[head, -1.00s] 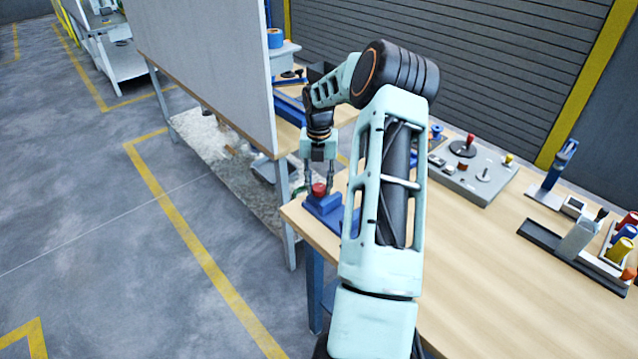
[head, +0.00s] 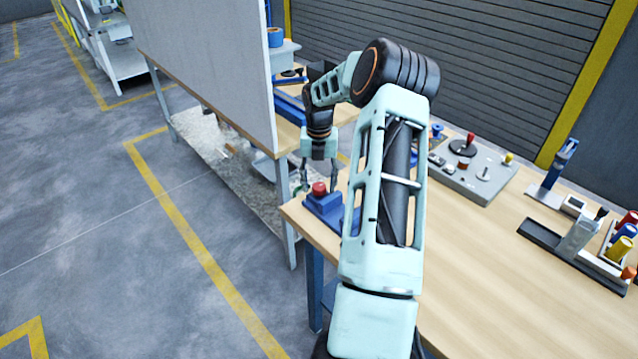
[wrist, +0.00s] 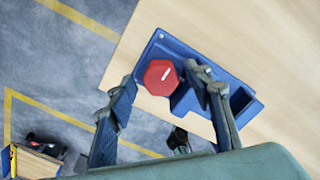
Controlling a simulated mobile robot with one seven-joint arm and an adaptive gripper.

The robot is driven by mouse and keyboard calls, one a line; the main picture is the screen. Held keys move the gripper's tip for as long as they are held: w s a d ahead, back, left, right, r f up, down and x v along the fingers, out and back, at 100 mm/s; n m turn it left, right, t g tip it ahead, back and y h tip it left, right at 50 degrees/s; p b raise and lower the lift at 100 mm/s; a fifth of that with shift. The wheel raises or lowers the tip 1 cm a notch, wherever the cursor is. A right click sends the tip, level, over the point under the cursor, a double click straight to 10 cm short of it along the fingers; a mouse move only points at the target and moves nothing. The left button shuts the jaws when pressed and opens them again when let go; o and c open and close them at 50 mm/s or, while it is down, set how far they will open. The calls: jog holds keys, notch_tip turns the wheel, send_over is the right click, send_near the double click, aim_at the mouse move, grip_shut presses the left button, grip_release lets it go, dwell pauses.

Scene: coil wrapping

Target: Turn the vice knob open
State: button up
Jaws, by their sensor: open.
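The red vice knob (head: 319,188) sits on the blue vice (head: 336,213) at the near left corner of the wooden workbench. In the wrist view the knob (wrist: 160,77) is a red faceted disc with a white line on top, on the blue vice body (wrist: 183,102). My gripper (head: 319,182) points down over the knob. In the wrist view my gripper (wrist: 162,82) is open, with one finger on each side of the knob. I cannot tell whether either finger touches it. My arm hides part of the vice in the head view.
A grey control panel (head: 455,185) with levers and knobs stands at the back of the bench. Several coloured cylinders (head: 622,245) and a grey device (head: 575,240) stand at the right. A large grey partition (head: 205,65) rises at the left. The bench middle is clear.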

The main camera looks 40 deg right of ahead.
aim_at(319, 186)
jog(key=shift+r, duration=4)
